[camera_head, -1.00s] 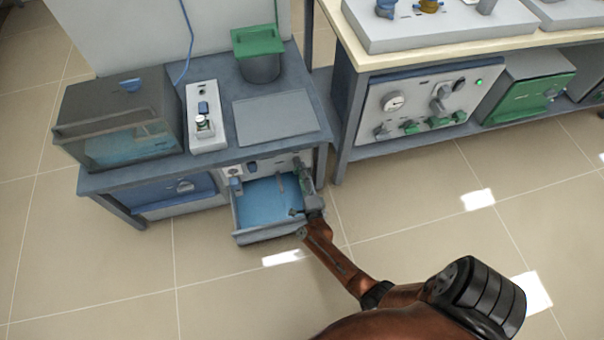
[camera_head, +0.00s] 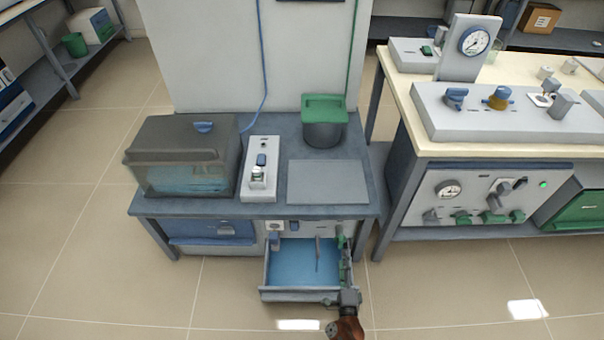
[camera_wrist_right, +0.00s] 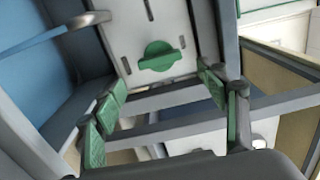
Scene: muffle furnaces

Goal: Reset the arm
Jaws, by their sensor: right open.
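My right gripper (camera_head: 344,262) is at the right side of the open drawer (camera_head: 283,294), near its front corner, with the arm coming up from the bottom edge. In the right wrist view my right gripper (camera_wrist_right: 165,110) is open, its green-padded fingers apart, and nothing is between them. A white panel with a green knob (camera_wrist_right: 158,56) lies beyond the fingertips. The blue drawer interior (camera_wrist_right: 35,65) shows at the left of that view. I cannot tell whether the gripper touches the drawer. My left gripper is not in view.
The grey bench (camera_head: 225,206) carries a glass-fronted box (camera_head: 185,160), a white device (camera_head: 260,170) and a green-lidded pot (camera_head: 323,122). A second bench (camera_head: 395,95) with gauges and knobs stands to the right. The floor (camera_head: 90,240) at the left is clear.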

